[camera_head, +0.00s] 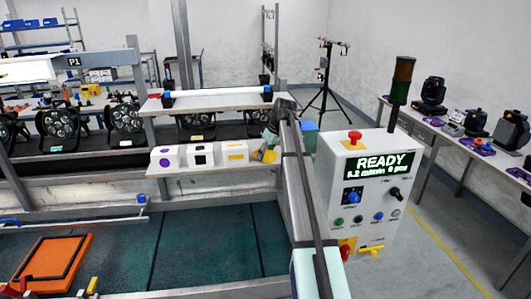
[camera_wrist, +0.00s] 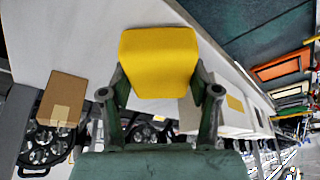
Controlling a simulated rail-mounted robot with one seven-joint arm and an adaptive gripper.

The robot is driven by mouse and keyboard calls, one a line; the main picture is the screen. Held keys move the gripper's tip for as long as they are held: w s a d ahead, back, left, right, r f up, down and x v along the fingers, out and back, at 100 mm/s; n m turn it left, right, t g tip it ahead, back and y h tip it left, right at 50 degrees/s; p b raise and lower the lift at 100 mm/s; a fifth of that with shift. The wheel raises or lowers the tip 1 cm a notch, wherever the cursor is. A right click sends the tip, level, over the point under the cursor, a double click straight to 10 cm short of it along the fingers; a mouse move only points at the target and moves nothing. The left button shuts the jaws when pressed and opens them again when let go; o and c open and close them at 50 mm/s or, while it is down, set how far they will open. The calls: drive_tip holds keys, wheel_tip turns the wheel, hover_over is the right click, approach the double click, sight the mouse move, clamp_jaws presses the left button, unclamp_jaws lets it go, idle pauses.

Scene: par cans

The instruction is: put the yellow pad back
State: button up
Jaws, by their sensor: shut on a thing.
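The yellow pad (camera_wrist: 158,62) is held between the two fingers of my gripper (camera_wrist: 160,90) in the wrist view. In the head view the yellow pad (camera_head: 269,155) shows small beneath my gripper (camera_head: 265,148), at the right end of a narrow shelf (camera_head: 215,171). On that shelf, left of my gripper, stand white blocks: one with a purple round mark (camera_head: 165,161), one with a black square mark (camera_head: 201,156) and one with a yellow mark (camera_head: 236,154). The yellow-marked block (camera_wrist: 234,104) also shows right of my gripper in the wrist view. Whether the pad touches the shelf I cannot tell.
A cardboard box (camera_wrist: 62,99) lies left of my gripper in the wrist view. A control box reading READY (camera_head: 365,185) stands right of my arm. Several par cans (camera_head: 125,117) stand behind the shelf. An orange frame (camera_head: 50,264) lies on the green surface at lower left.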

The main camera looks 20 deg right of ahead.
drive_tip(key=o, duration=1.2)
drive_tip(key=shift+f, duration=0.1)
drive_tip(key=b+v, duration=0.3)
drive_tip(key=v, duration=0.9)
drive_tip(key=shift+w, duration=0.1)
